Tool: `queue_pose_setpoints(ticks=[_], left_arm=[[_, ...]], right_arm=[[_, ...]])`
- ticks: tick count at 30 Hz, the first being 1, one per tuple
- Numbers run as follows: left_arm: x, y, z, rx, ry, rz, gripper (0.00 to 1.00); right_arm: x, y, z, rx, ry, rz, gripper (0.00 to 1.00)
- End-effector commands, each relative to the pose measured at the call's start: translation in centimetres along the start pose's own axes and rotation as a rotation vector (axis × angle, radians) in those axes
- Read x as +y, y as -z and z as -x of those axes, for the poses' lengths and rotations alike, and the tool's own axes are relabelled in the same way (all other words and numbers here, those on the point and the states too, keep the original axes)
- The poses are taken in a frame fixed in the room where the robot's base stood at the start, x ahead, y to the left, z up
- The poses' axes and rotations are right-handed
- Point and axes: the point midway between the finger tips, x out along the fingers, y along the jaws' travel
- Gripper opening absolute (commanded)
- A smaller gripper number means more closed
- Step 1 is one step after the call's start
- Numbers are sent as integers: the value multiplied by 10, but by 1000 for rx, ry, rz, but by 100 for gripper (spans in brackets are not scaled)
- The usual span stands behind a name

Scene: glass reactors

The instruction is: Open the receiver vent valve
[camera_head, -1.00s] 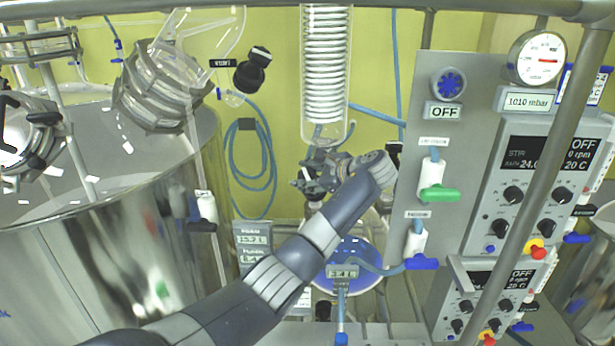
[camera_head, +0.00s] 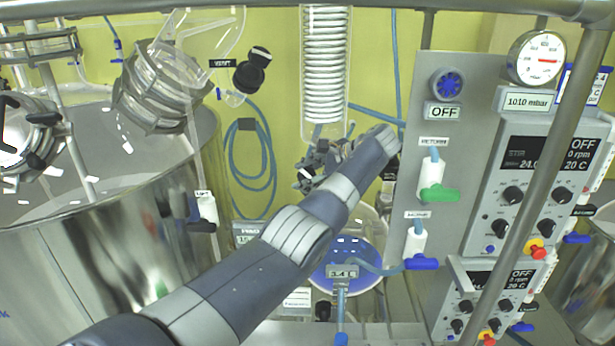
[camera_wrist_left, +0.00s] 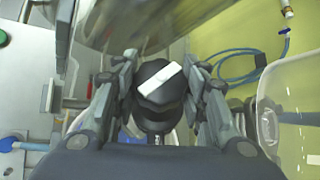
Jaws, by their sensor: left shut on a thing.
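My left gripper (camera_head: 318,163) reaches in below the coiled glass condenser in the head view, partly hidden behind its own wrist. In the left wrist view, the gripper (camera_wrist_left: 160,68) has its two fingers on either side of a black knob (camera_wrist_left: 160,84) with a white bar across its top. It is shut on this knob. The white bar lies at a slant, rising to the right. I cannot read any label on this knob. The round receiver (camera_head: 347,272) with blue liquid hangs below the gripper in the head view. My right gripper is not in view.
The coiled condenser (camera_head: 325,75) hangs just above the gripper. A grey control panel (camera_head: 425,150) with green and blue valve handles stands close to the wrist's right. A large steel vessel (camera_head: 110,250) fills the left. Another black knob (camera_head: 250,75) is at upper left.

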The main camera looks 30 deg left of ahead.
Motion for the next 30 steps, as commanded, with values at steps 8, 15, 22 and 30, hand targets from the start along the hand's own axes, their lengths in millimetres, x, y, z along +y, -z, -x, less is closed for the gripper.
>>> queue_pose_setpoints(ticks=[8, 15, 22, 30], left_arm=[[0, -1, 0, -1, -37, 22, 16], [0, -1, -1, -1, -53, 32, 16], [0, 0, -1, -1, -56, 36, 16], [0, 0, -1, -2, -57, 35, 16]], right_arm=[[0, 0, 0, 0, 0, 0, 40], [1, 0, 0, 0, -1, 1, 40], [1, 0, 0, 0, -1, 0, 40], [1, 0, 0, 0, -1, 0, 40]])
